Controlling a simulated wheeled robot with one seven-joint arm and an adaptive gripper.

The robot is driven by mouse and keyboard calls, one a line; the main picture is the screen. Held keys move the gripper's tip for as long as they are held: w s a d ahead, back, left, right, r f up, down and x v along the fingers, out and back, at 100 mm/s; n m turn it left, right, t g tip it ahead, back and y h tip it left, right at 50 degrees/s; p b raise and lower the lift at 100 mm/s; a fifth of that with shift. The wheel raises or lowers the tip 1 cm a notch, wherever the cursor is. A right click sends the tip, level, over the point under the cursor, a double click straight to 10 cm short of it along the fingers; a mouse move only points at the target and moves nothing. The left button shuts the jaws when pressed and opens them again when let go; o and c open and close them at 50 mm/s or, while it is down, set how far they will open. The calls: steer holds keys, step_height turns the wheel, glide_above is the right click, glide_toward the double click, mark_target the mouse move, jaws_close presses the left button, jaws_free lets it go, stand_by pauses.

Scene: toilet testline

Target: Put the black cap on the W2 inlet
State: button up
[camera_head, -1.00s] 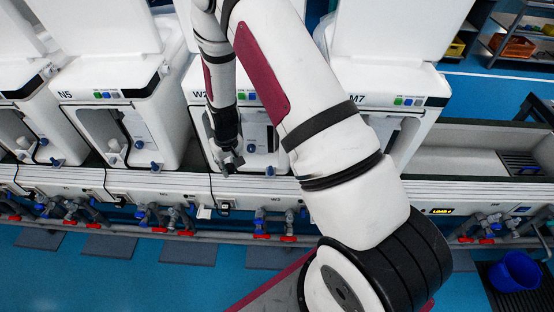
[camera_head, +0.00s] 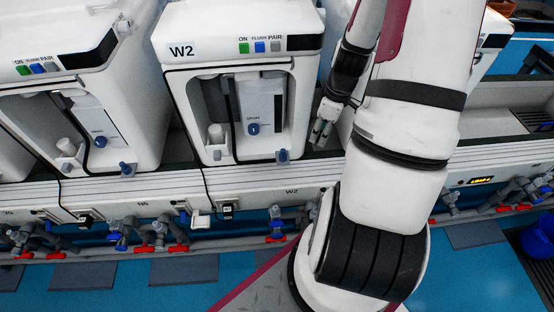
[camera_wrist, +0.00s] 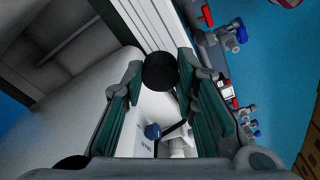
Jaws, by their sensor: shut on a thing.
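The W2 unit (camera_head: 240,75) is a white toilet-like module with an open front bay. In the bay are a white cylindrical fitting (camera_head: 216,134) at left and a blue DRAIN knob (camera_head: 253,128). A blue fitting (camera_head: 283,155) is at its lower right front. I cannot tell which part is the inlet. My gripper (camera_head: 322,132) points down just right of the W2 unit, apart from the bay. In the wrist view my gripper (camera_wrist: 160,80) is shut on the round black cap (camera_wrist: 160,71), held between the fingertips. The cap is not clear in the head view.
Another white unit (camera_head: 90,95) stands at left, and one is partly hidden behind my arm. A white rail (camera_head: 165,190) runs in front. Pipes with red and blue valves (camera_head: 276,225) lie below it. A grey sink trough (camera_head: 480,140) is at right.

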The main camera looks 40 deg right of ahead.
steer(key=s+d+f+n+b, duration=0.1)
steer(key=s+d+f+b, duration=0.1)
steer(key=s+f+b, duration=0.15)
steer(key=b, duration=0.3)
glide_above(283, 150)
steer(key=shift+s+d+f+n, duration=0.1)
steer(key=shift+f+n, duration=0.2)
steer(key=shift+f, duration=0.1)
steer(key=shift+f+b, duration=0.4)
steer(key=shift+f, duration=1.35)
steer(key=shift+f, duration=0.1)
steer(key=shift+f+b, duration=0.4)
steer(key=shift+f, duration=0.15)
steer(key=o, duration=0.8)
